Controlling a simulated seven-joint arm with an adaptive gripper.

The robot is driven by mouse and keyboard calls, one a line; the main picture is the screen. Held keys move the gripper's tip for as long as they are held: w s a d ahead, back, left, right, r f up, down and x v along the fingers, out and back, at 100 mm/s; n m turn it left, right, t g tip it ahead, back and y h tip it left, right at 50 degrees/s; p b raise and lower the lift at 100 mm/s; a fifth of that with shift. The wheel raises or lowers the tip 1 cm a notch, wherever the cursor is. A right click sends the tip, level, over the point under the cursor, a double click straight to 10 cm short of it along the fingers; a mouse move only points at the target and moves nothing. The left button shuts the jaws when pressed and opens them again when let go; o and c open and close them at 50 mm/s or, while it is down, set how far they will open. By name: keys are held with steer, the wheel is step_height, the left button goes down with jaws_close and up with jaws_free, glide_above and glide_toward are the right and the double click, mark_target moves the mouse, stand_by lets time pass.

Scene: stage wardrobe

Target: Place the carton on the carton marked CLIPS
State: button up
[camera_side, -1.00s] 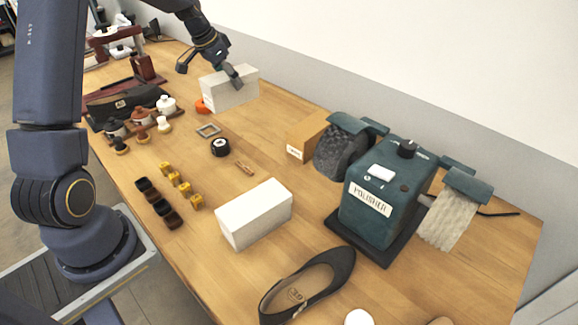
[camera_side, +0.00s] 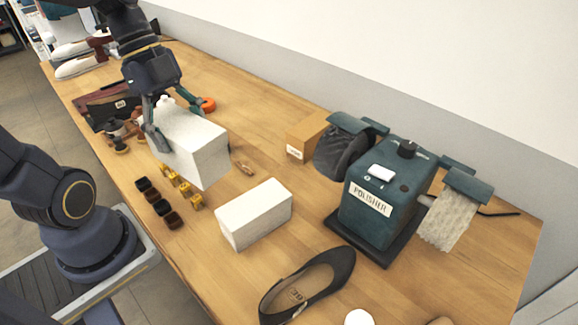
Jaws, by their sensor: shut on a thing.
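My gripper (camera_side: 168,118) is shut on a white carton (camera_side: 203,158) and holds it tilted above the table, left of the middle. One finger lies along the carton's left side; the other is partly hidden behind it. A second white carton (camera_side: 254,214) lies on the table to the right and nearer the camera, with nothing on top and no readable marking on the faces I see. A tan carton (camera_side: 307,136) with a small white label stands farther back, beside the polisher; the label is too small to read.
A green polisher (camera_side: 382,200) with a grey brush and a pale buffing wheel fills the right. A dark shoe (camera_side: 308,285) lies in front. Yellow blocks (camera_side: 183,188) and dark small pots (camera_side: 160,205) sit below the held carton.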

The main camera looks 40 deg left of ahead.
mark_target(228, 163)
steer(key=s+d+r+m, duration=0.1)
steer(key=s+d+m, duration=0.1)
steer(key=s+d, duration=0.3)
steer(key=shift+g, duration=0.3)
steer(key=w+f, duration=0.1)
steer(key=w, duration=0.2)
steer(key=w+d+f, duration=0.1)
steer(key=w+f, duration=0.2)
steer(key=w, duration=0.2)
steer(key=shift+w+d+f, duration=0.15)
steer(key=shift+w+d, duration=0.1)
steer(key=shift+w, duration=0.05)
steer(key=shift+w+d+f, duration=0.15)
steer(key=shift+w+f, duration=0.55)
steer(key=shift+f, duration=0.65)
steer(key=shift+w+d+f, duration=0.1)
steer(key=shift+w+f, duration=0.6)
steer(key=shift+f, duration=0.7)
steer(key=shift+w+d+f, duration=0.15)
steer(key=shift+w+f, duration=0.55)
steer(key=shift+f, duration=0.65)
steer(key=shift+f, duration=0.15)
steer(key=o, duration=1.3)
